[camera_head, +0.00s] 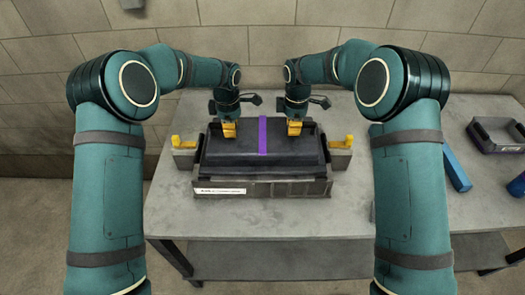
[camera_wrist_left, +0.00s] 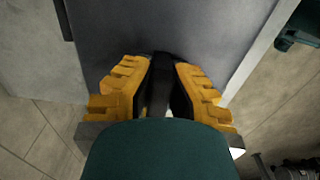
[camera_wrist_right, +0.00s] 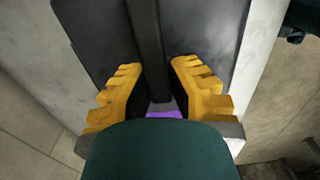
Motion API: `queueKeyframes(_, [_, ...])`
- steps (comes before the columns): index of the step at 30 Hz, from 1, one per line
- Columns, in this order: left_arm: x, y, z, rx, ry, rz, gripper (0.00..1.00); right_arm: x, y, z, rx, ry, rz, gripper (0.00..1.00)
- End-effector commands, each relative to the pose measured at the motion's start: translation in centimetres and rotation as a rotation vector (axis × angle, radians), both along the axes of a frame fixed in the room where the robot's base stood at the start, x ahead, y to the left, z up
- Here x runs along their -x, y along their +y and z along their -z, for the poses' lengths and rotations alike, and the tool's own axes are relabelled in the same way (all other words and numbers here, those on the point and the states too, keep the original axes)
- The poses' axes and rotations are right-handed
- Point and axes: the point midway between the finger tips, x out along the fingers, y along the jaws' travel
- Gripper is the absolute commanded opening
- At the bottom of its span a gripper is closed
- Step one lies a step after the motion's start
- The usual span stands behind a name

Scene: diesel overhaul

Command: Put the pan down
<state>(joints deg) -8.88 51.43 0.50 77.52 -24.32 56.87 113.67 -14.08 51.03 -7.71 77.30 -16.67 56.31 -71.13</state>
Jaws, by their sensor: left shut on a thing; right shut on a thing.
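The dark pan (camera_head: 228,152) with a purple stripe (camera_head: 263,138) across its middle is over a dark grey cradle (camera_head: 290,188) on the table. It looks level; I cannot tell whether it rests in the cradle or hangs just above. My left gripper (camera_head: 229,133) and right gripper (camera_head: 295,130) point down at its far side, left and right of the stripe. In the left wrist view the yellow fingers (camera_wrist_left: 162,85) are shut on a dark rib of the pan (camera_wrist_left: 160,95). In the right wrist view the fingers (camera_wrist_right: 155,85) are shut on the rib (camera_wrist_right: 147,40).
Grey blocks with yellow brackets (camera_head: 183,142) (camera_head: 341,143) flank the cradle. The cradle's front has a white label (camera_head: 219,191). A blue bar (camera_head: 457,168) and a grey tray (camera_head: 484,137) lie at the right. The grey table (camera_head: 270,222) is bare in front.

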Motion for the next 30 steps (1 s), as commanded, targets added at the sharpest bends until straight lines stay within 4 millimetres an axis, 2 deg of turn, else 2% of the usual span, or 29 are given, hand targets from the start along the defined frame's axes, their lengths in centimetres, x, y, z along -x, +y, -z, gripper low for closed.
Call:
queueKeyframes(1, [-0.1,0.0,0.2,0.001,-0.003,0.0,0.0,-0.1,0.0,0.2,-0.001,-0.004,0.0,0.0])
queueKeyframes(2, [0.0,0.0,0.3,0.0,0.0,0.0,0.21,0.0,0.0,0.2,0.0,0.0,0.0,0.24])
queueKeyframes(3, [0.0,0.0,0.2,0.0,0.0,0.0,0.34,0.0,0.0,0.2,0.0,0.0,0.0,0.38])
queueKeyframes(13, [0.0,0.0,0.0,0.0,-0.001,0.0,0.34,0.0,0.0,0.1,0.0,0.0,0.0,0.39])
queueKeyframes(17, [-0.1,-0.1,-0.9,0.0,-0.003,0.001,0.34,0.0,0.0,0.1,0.0,0.0,0.0,0.39])
queueKeyframes(30, [0.0,0.0,-9.2,0.0,-0.004,-0.001,0.34,0.0,0.0,0.1,0.0,0.0,0.0,0.39])
